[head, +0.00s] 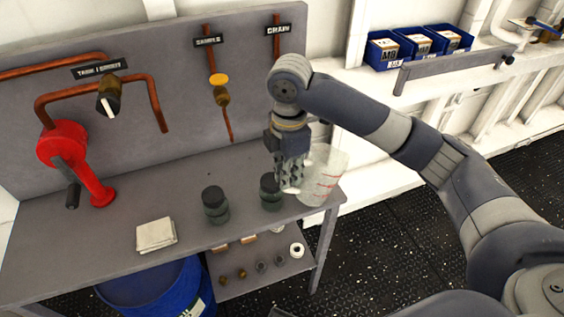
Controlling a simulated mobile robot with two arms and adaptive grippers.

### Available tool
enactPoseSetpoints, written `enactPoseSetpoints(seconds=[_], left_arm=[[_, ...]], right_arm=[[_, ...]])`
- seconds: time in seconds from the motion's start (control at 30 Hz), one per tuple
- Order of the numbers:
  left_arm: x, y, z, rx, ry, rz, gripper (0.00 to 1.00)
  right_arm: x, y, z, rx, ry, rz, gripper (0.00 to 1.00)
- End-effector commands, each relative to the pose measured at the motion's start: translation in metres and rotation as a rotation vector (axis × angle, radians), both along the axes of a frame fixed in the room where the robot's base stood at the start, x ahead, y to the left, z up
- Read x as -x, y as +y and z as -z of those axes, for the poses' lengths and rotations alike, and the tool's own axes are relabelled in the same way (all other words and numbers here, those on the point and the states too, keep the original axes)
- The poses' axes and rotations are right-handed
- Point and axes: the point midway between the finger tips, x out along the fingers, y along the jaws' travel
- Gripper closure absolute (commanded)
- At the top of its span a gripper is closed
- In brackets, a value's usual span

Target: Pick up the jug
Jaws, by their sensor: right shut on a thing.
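The jug (325,178) is a translucent, whitish vessel with red measuring marks. It is at the right end of the grey workbench (180,249), upright or slightly tilted. My right gripper (290,186) points down at the jug's left side and is shut on it, with the grip partly hidden by the fingers. I cannot tell whether the jug's base touches the bench. My left gripper is not in view.
Dark lidded jars (215,204) stand on the bench, one (270,192) close to the gripper. A folded cloth (156,235) lies at the front. A red hand pump (70,155) and copper pipes (152,100) are at the left. Blue bins (388,50) sit on a back ledge.

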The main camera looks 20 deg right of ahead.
Motion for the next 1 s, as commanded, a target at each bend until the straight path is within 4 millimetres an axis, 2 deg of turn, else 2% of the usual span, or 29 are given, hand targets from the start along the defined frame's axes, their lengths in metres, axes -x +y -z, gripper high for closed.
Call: enactPoseSetpoints(seconds=[0.2, 0.5, 0.8, 1.0], left_arm=[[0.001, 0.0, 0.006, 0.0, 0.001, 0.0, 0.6], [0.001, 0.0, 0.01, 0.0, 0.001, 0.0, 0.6], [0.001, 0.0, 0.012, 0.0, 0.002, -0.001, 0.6], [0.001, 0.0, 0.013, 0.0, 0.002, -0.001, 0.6]], right_arm=[[0.031, -0.001, 0.001, 0.0, 0.0, -0.003, 1.0], [0.067, -0.002, 0.001, 0.001, 0.001, -0.002, 1.0], [0.091, -0.003, 0.0, 0.0, 0.001, -0.001, 1.0], [0.1, -0.003, 0.0, 0.001, 0.0, -0.001, 1.0]])
